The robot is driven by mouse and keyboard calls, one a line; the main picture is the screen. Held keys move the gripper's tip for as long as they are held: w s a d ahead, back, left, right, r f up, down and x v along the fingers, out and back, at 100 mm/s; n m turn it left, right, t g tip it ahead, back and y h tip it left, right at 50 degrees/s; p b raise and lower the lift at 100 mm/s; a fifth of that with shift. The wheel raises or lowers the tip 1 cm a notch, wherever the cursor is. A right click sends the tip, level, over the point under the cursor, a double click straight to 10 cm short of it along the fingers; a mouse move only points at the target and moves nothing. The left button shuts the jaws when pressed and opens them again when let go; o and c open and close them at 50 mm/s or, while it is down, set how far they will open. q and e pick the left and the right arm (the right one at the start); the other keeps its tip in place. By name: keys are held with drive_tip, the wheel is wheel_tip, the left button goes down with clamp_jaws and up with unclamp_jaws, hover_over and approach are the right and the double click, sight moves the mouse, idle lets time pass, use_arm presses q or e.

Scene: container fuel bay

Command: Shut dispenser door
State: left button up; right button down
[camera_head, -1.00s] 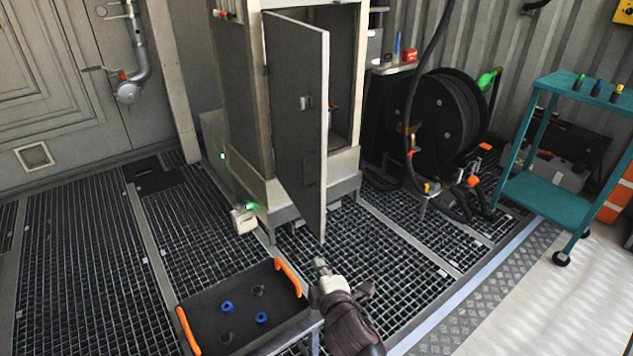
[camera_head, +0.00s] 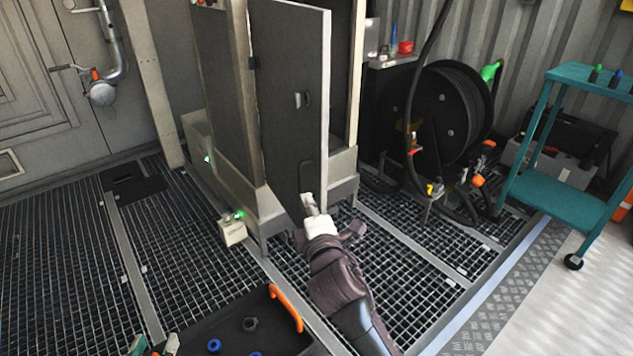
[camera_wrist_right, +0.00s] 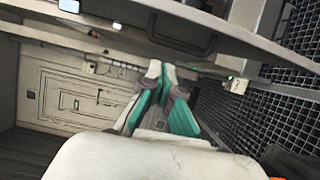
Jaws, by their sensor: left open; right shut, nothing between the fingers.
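The dispenser door (camera_head: 285,85) is a flat grey panel standing open at an angle to the dispenser cabinet (camera_head: 225,75). It has a small latch (camera_head: 302,99) near mid-height. Behind its free edge, part of the dark cabinet opening shows. My right gripper (camera_head: 310,204) is shut and empty, close to the lower part of the door's outer face; I cannot tell whether it touches. In the right wrist view its green-padded fingers (camera_wrist_right: 160,80) are together, below the door panel and a dark loop handle (camera_wrist_right: 180,32). My left gripper (camera_head: 154,345) is open at the bottom edge.
A dark tray (camera_head: 205,332) with orange handles and blue pieces is at the bottom. A hose reel (camera_head: 440,118) stands right of the cabinet, with a teal cart (camera_head: 555,195) further right.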

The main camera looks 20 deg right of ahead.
sight(318, 181)
use_arm(q)
wheel_tip(318, 181, up, 10)
drive_tip(key=d+t+h+b, duration=0.1)
drive_tip(key=t+h+b, duration=0.1)
drive_tip(key=t, duration=0.4)
drive_tip(key=shift+w+d+f, duration=0.25)
drive_tip(key=shift+w+d, duration=0.1)
drive_tip(key=shift+w, duration=0.1)
use_arm(e)
drive_tip(key=shift+w+d, duration=0.75)
drive_tip(key=shift+w, duration=0.4)
drive_tip(key=shift+w+d, duration=0.7)
drive_tip(key=shift+w, duration=0.45)
drive_tip(key=shift+w+d, duration=0.75)
drive_tip(key=shift+w, duration=0.4)
use_arm(q)
drive_tip(key=shift+r, duration=0.1)
use_arm(e)
drive_tip(key=shift+d, duration=0.1)
